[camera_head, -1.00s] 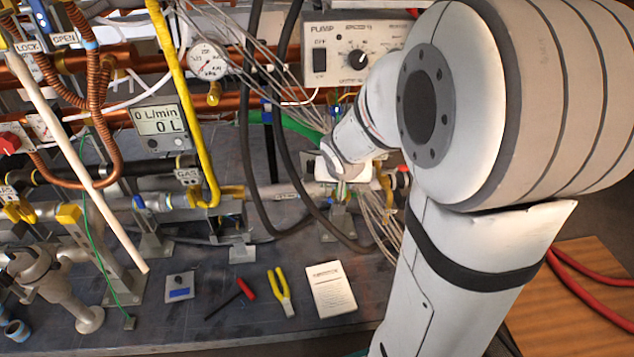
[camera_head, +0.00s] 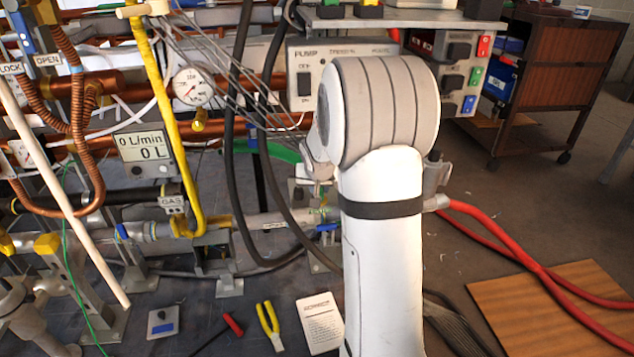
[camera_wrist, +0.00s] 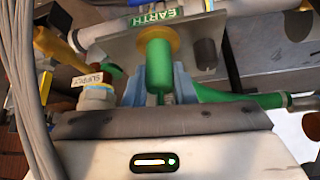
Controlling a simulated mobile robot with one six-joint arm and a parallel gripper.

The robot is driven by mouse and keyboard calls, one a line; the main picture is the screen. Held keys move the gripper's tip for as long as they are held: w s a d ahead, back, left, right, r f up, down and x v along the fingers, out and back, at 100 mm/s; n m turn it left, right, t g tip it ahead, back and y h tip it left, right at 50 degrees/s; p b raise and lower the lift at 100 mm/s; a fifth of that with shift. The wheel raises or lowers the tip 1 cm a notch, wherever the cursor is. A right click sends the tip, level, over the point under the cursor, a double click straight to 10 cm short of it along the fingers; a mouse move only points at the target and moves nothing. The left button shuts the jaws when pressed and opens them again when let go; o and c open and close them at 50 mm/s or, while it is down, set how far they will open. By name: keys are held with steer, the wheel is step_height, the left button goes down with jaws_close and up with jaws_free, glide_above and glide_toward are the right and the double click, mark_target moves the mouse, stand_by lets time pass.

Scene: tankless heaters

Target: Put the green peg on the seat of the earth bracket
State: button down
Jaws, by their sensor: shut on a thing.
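In the wrist view the green peg (camera_wrist: 158,66) stands between the two pale blue fingers of my gripper (camera_wrist: 158,86), which is shut on it. The earth bracket (camera_wrist: 125,52) is a grey metal plate with a green EARTH label (camera_wrist: 157,19). A yellow-orange ring (camera_wrist: 158,37) on the plate shows right behind the peg's far end and overlaps it in the picture. I cannot tell whether the peg touches the ring or is apart from it. In the head view my arm hides the peg and most of the gripper.
A dark grey post (camera_wrist: 205,53) stands on the plate just right of the peg. A SUPPLY-labelled fitting (camera_wrist: 96,93) is close on the left, beside grey cables (camera_wrist: 38,70). A green hose (camera_wrist: 238,97) runs at right.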

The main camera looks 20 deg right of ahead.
steer(key=w, duration=0.1)
steer(key=w+d, duration=0.2)
steer(key=w, duration=0.1)
steer(key=shift+f+b, duration=0.1)
steer(key=shift+b, duration=0.25)
steer(key=shift+w+d+f+b, duration=0.1)
steer(key=shift+w+f+b, duration=0.05)
steer(key=shift+f+b, duration=0.25)
steer(key=shift+f, duration=0.2)
steer(key=shift+f, duration=0.2)
steer(key=c, duration=1.2)
jaws_free()
